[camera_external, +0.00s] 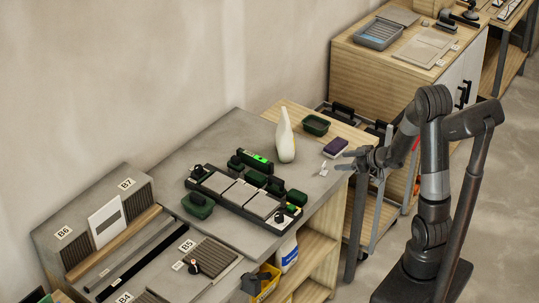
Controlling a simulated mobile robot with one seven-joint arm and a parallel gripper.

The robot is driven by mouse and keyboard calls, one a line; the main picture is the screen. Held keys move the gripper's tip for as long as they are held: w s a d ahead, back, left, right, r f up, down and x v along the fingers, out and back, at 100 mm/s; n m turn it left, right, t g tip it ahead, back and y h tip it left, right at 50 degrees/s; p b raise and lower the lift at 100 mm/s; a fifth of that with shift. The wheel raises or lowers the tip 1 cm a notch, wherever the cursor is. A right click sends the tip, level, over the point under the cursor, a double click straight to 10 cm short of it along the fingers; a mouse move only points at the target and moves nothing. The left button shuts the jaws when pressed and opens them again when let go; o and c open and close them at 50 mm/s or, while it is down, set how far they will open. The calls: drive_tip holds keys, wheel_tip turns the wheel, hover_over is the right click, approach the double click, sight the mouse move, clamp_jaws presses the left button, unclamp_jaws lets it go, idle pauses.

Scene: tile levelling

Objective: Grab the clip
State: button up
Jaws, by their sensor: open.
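A small white piece (323,170), which looks like the clip, is on the grey worktop near its right corner; it is too small to make out its shape. My gripper (343,161) is open and reaches in from the right, just right of the white piece and close to the worktop edge. The fingers look apart from it, and I see nothing between them. The exact height of the fingers above the worktop cannot be told.
A dark tray with grey tiles (207,187), green blocks and a spirit level (255,159) lies on the grey worktop (200,148). A white bottle (285,140) stands behind the clip.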

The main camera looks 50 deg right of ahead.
sight(325, 164)
drive_tip(key=shift+y, duration=0.6)
drive_tip(key=x, duration=1)
drive_tip(key=shift+w+a+f, duration=0.2)
drive_tip(key=shift+w+f, duration=0.05)
drive_tip(key=shift+f, duration=0.05)
drive_tip(key=c, duration=1)
